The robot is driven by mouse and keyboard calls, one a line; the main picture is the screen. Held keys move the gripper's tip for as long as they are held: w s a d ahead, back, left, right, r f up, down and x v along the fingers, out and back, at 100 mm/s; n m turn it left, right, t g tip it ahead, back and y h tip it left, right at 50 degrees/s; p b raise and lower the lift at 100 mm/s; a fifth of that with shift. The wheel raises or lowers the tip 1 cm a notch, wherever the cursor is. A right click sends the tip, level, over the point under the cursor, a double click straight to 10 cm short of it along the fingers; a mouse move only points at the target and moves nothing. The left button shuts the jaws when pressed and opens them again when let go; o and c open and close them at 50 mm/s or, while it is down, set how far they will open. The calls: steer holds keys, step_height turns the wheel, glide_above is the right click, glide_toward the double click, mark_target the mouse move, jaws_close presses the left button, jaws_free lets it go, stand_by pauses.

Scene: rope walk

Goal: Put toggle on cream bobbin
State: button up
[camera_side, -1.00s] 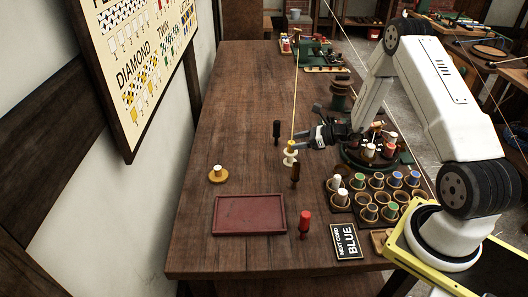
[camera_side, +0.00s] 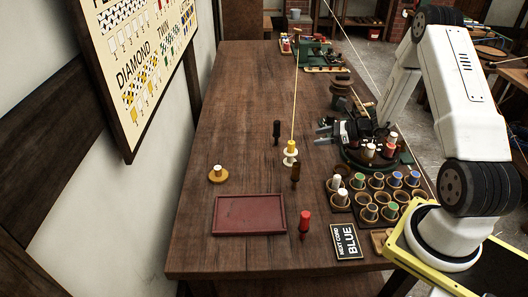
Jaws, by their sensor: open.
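The cream bobbin (camera_side: 290,159) stands upright on the table between two dark posts. A small yellow piece (camera_side: 291,146), which looks like the toggle, sits at its top, and a taut yellow cord rises from it. Whether it is seated over the bobbin or only resting on it is too small to tell. My gripper (camera_side: 322,135) is open and empty, to the right of the bobbin and clear of it, with its fingers pointing left.
Dark posts (camera_side: 276,131) and (camera_side: 295,173) flank the bobbin. A round stand with bobbins (camera_side: 367,152) lies below my gripper. A rack of coloured bobbins (camera_side: 370,212), a red tray (camera_side: 249,228), a red-topped peg (camera_side: 305,222) and a "BLUE" card (camera_side: 346,241) are nearer. The table's left is mostly clear.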

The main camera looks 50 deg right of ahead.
steer(key=s+a+r+n+g+h, duration=0.2)
steer(key=s+a+r+n+g, duration=0.1)
steer(key=a+n, duration=0.4)
steer(key=s+a+r+n+g+h, duration=0.2)
steer(key=a+n, duration=0.5)
steer(key=n, duration=0.6)
steer(key=s+a+r+n+g+h, duration=0.2)
steer(key=s+a+r+n+g, duration=0.2)
steer(key=a+n, duration=0.4)
steer(key=s+r+n, duration=0.1)
steer(key=s+n, duration=0.1)
steer(key=shift+s+r+h, duration=0.2)
steer(key=shift+s+h, duration=0.1)
